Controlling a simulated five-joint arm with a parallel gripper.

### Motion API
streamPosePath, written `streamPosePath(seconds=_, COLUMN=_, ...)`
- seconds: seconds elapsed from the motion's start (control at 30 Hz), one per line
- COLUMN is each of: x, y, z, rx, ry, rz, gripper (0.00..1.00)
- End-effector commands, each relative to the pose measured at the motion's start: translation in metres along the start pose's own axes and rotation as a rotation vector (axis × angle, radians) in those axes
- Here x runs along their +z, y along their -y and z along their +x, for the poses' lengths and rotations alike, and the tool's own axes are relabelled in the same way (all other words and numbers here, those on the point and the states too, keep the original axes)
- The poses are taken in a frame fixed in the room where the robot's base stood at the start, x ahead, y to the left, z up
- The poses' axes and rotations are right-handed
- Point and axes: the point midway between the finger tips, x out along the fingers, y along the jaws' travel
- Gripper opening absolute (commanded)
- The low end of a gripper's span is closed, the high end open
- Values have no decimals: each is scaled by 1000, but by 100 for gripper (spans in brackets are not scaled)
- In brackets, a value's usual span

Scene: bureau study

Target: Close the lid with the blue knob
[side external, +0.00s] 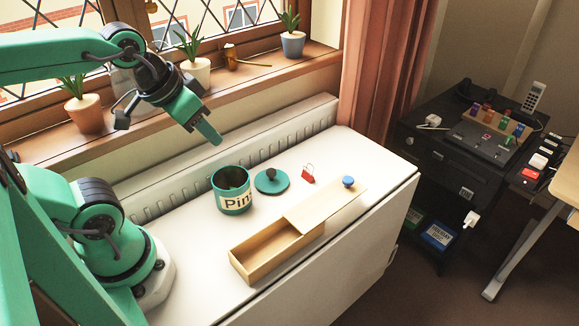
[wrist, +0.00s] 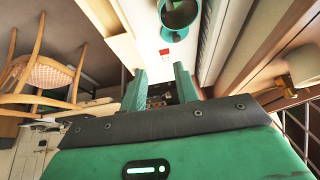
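A pale wooden box (side external: 272,257) lies on the white surface, its left part open and empty. Its flat sliding lid (side external: 312,208) is slid out toward the back right, and the blue knob (side external: 348,181) stands at the lid's far end. My gripper (side external: 213,138) hangs in the air above and left of the box, near the windowsill, touching nothing. In the wrist view its two teal fingers (wrist: 160,80) stand apart with nothing between them. The blue knob is not clear in the wrist view.
A round teal lid with a dark knob (side external: 271,182) and a red clip (side external: 308,174) lie nearby. A radiator (side external: 250,138) runs along the back. The surface's right end is clear.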

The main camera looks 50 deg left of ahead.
Motion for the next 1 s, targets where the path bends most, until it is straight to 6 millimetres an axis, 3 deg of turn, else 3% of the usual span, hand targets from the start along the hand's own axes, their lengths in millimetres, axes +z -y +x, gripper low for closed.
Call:
streamPosePath(seconds=0.03, x=0, y=0, z=0, rx=0, ry=0, rz=0, gripper=20)
streamPosePath(seconds=0.13, x=-3, y=0, z=0, rx=1, ry=1, rz=1, gripper=0)
streamPosePath(seconds=0.37, x=-24, y=-5, z=3, rx=9, ry=14, rz=11, gripper=0)
streamPosePath(seconds=0.57, x=-60, y=-14, z=13, rx=22, ry=32, rz=28, gripper=0)
streamPosePath(seconds=1.0, x=-142, y=-46, z=60, rx=52, ry=75, rz=69, gripper=0)
